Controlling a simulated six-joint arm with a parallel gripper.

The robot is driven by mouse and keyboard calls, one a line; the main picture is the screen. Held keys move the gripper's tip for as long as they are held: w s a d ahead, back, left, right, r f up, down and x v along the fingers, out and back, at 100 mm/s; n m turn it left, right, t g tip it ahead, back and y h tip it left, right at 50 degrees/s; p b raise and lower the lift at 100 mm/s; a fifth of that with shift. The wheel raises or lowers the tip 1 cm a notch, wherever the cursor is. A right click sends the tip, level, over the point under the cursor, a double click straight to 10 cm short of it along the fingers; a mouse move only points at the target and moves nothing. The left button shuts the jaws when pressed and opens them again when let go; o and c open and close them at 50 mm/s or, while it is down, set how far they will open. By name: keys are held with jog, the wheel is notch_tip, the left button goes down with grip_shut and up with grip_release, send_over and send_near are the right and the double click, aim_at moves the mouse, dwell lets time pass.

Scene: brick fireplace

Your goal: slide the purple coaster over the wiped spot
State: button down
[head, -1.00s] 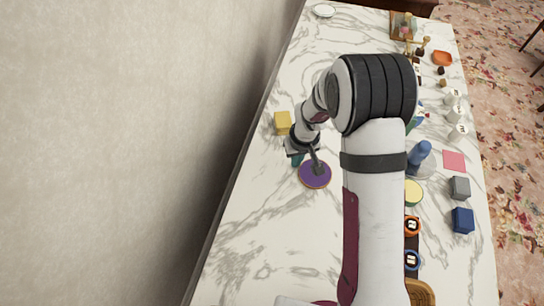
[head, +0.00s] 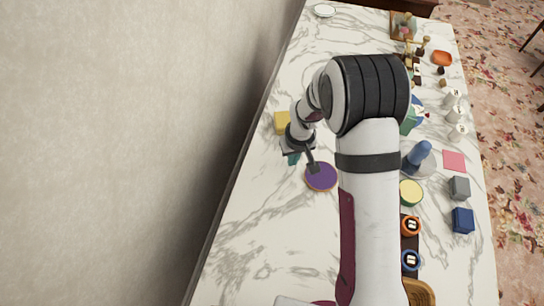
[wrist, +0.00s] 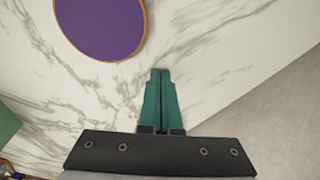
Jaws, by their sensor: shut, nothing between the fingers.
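The purple coaster (head: 321,178), a flat disc with a tan rim, lies on the marble table. In the wrist view the coaster (wrist: 100,22) is cut off by the top edge, up and left of my fingers. My gripper (head: 293,159) is just left of the coaster in the head view, partly hidden by my wrist. In the wrist view the teal fingers of my gripper (wrist: 160,75) are together and empty, with bare marble between them and the coaster. I cannot make out a wiped spot on the marble.
A yellow block (head: 282,122) stands behind my wrist near the table's wall-side edge. A blue upright object (head: 420,155), a pale yellow disc (head: 411,192), a grey block (head: 459,187) and a blue block (head: 462,220) stand to the right. The front-left marble is clear.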

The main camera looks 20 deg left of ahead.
jog(key=shift+a, duration=0.4)
notch_tip(320, 180, up, 8)
dwell(0.6)
jog(key=s+d+r+m+g, duration=0.1)
jog(key=s+d+r+m, duration=0.3)
jog(key=s+d+r, duration=0.3)
jog(key=s+d+r+m, duration=0.3)
jog(key=s+d+r, duration=0.25)
jog(key=s, duration=0.35)
jog(key=s+d+m+y, duration=0.1)
jog(key=s+m, duration=0.3)
jog(key=s, duration=0.7)
jog(key=shift+s+r+m+g, duration=0.25)
jog(key=shift+r+m+g, duration=0.05)
jog(key=shift+r+g, duration=0.15)
